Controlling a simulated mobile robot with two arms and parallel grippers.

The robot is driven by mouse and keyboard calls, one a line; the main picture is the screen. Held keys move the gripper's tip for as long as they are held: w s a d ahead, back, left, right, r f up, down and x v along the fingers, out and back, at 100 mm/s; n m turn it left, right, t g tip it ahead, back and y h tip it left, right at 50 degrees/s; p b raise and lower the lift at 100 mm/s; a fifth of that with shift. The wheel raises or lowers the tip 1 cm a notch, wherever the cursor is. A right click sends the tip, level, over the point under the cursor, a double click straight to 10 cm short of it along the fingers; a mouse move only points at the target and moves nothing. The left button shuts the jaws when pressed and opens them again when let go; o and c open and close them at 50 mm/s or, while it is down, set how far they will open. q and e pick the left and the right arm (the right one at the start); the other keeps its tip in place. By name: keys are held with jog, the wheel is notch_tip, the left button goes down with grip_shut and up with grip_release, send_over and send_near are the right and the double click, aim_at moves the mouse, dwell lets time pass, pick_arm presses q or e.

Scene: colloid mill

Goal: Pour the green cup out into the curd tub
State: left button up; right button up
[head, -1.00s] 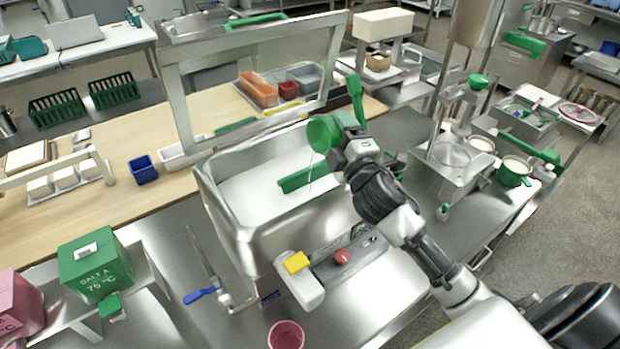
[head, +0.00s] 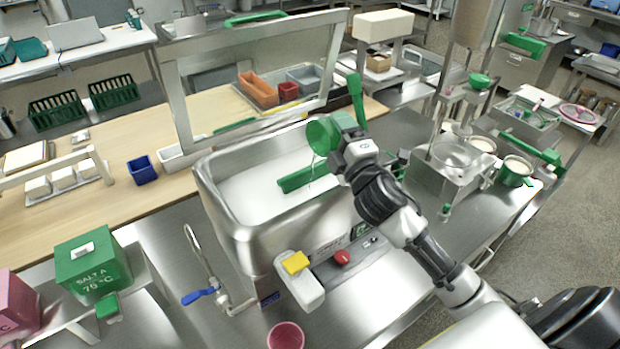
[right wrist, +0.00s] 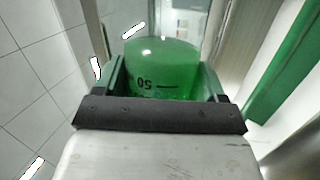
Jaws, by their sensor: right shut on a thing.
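The green cup (head: 321,135) is tilted on its side over the curd tub (head: 222,212), its mouth toward the lower left. A thin pale stream falls from its lip into the tub. The tub is a steel basin with white contents, and a green paddle-like bar (head: 298,178) lies across them. My right gripper (head: 340,140) is shut on the green cup above the tub's far right part. In the right wrist view the cup (right wrist: 162,60) sits between the fingers and shows a "50" mark. My left gripper is not in view.
A raised steel-framed lid (head: 180,95) stands behind the tub. A control box with a yellow switch (head: 296,262) and red button (head: 342,257) is at its front. A pink cup (head: 286,337) stands in front, and a green salt box (head: 92,265) at left. A mill (head: 452,160) stands at right.

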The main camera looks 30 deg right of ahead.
jog(key=shift+f, duration=0.2)
jog(key=shift+r+n, duration=0.15)
jog(key=shift+n, duration=0.25)
jog(key=shift+a+r+n+y, duration=0.1)
jog(key=shift+r+n+y, duration=0.05)
jog(key=shift+n+y, duration=0.3)
